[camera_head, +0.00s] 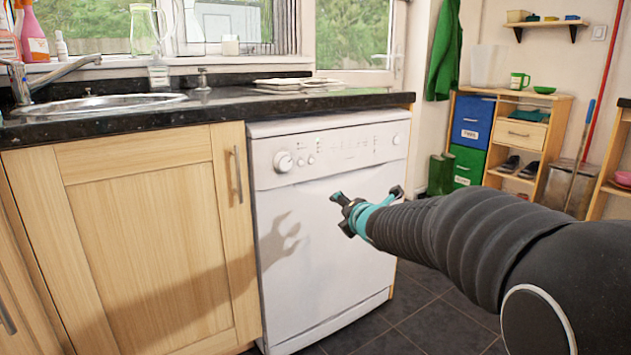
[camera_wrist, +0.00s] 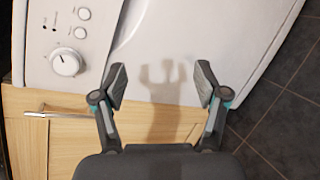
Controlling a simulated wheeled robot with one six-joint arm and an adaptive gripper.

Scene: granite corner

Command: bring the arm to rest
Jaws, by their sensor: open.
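My gripper (camera_head: 366,203) is held out in front of the white dishwasher (camera_head: 330,240), at about the height of its door. In the wrist view my gripper (camera_wrist: 161,87) has its two fingers spread wide apart with nothing between them. The dishwasher front (camera_wrist: 185,40) lies beyond the fingertips, and the gripper's shadow falls on it. The fingers look apart from the door. My arm comes in from the right of the head view.
A wooden cupboard (camera_head: 140,235) with a metal handle (camera_head: 238,175) stands left of the dishwasher. A dark granite worktop (camera_head: 330,101) with a sink (camera_head: 105,102) runs above. Wooden shelves (camera_head: 560,110) stand at the back right. The dark tiled floor (camera_head: 430,320) is clear.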

